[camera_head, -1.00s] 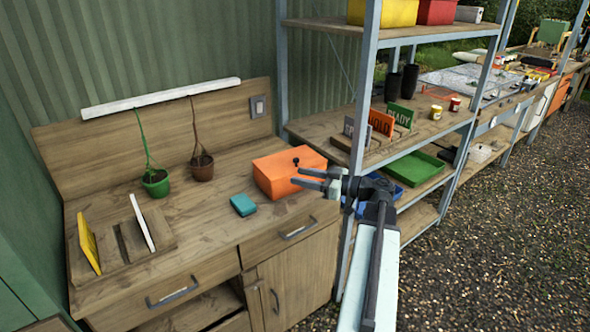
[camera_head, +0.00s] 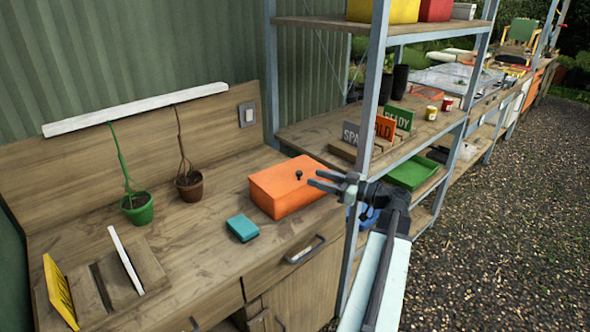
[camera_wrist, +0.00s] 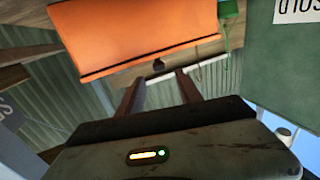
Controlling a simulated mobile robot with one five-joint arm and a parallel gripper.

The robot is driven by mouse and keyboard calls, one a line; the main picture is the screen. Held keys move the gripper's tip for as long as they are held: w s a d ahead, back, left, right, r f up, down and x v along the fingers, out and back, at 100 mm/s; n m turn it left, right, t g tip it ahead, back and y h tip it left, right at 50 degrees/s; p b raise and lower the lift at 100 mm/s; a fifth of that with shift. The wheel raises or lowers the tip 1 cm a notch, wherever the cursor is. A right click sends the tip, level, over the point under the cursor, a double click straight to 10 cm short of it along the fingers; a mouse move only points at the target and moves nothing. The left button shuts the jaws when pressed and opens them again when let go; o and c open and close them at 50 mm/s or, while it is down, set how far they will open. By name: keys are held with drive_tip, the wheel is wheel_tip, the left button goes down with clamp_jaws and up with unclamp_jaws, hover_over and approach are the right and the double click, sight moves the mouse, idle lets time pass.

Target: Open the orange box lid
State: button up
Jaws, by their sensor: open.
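The orange box (camera_head: 285,192) sits on the wooden workbench with its lid down. A small dark knob (camera_head: 298,174) stands on the lid, near its right side. In the wrist view the orange box (camera_wrist: 135,35) fills the top, and the dark knob (camera_wrist: 158,66) shows just past its edge, between the finger lines. My gripper (camera_head: 313,179) is open and empty, with its fingertips at the box's right end in the head view. Its two fingers also show in the wrist view (camera_wrist: 158,90). I cannot tell whether they touch the box.
A teal box (camera_head: 242,228) lies left of the orange box on the workbench (camera_head: 190,245). Two potted plants, one in a green pot (camera_head: 138,209), stand behind. A shelf post (camera_head: 372,85) rises close to my gripper on the right. Signs (camera_head: 385,128) stand on the shelf.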

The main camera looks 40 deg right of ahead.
sight(299, 172)
drive_tip(key=x, duration=0.7)
drive_tip(key=shift+w, duration=0.3)
clamp_jaws()
idle(1.1)
